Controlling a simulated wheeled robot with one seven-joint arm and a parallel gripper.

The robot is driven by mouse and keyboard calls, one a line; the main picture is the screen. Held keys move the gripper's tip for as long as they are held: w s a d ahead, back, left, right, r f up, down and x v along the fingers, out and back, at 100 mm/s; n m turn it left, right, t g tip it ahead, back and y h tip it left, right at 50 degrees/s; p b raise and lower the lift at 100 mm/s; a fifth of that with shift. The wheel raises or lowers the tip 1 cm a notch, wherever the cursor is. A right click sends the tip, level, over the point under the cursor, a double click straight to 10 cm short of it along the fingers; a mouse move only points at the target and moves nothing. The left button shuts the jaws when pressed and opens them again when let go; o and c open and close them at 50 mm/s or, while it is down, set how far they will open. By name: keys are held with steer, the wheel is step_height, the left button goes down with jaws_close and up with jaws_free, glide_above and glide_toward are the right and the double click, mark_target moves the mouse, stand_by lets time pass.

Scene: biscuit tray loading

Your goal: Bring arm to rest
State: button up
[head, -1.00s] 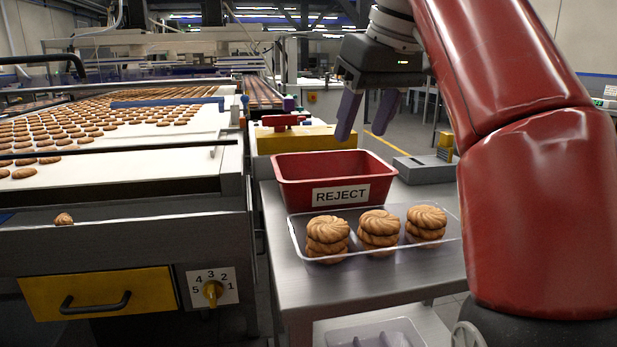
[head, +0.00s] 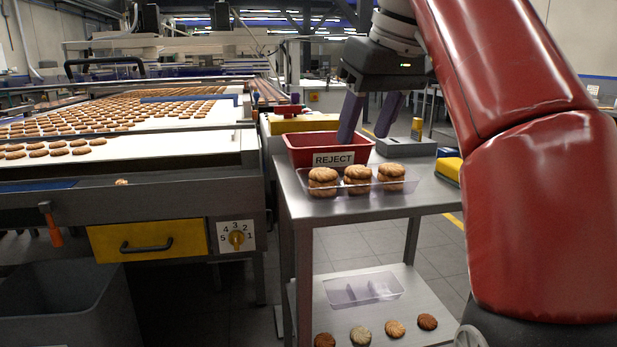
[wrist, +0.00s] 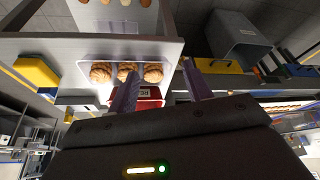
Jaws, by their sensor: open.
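My gripper (head: 370,116) is open and empty, raised above the red REJECT bin (head: 372,150) in the head view. My red arm fills the right side. A clear tray (head: 345,190) stands on the steel cart (head: 420,203) in front of the bin. It holds three stacks of swirled biscuits, at left (head: 322,182), middle (head: 357,179) and right (head: 391,177). In the wrist view the two fingers (wrist: 160,92) are spread with nothing between their tips; the stacks (wrist: 127,72) and the bin (wrist: 150,95) show beyond. The bin's inside is hidden.
The conveyor (head: 170,152) carries many biscuits at left; one biscuit (head: 121,182) lies on its front ledge. The cart's lower shelf holds an empty clear tray (head: 362,290) and several loose biscuits. A grey crate (head: 70,300) stands at lower left. A yellow block (head: 449,168) sits right.

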steer(key=s+d+f+m, duration=0.2)
steer(key=s+f, duration=0.3)
steer(key=f, duration=0.6)
steer(key=s+d+f+m+t+h, duration=0.1)
steer(key=s+f, duration=0.4)
steer(key=f, duration=0.7)
steer(key=s+d+f+m+h, duration=0.1)
steer(key=s+d+f+m, duration=0.2)
steer(key=f, duration=0.9)
steer(key=shift+s+d+t, duration=0.3)
steer(key=shift+s+d, duration=0.45)
steer(key=shift+s, duration=0.45)
steer(key=shift+r, duration=0.1)
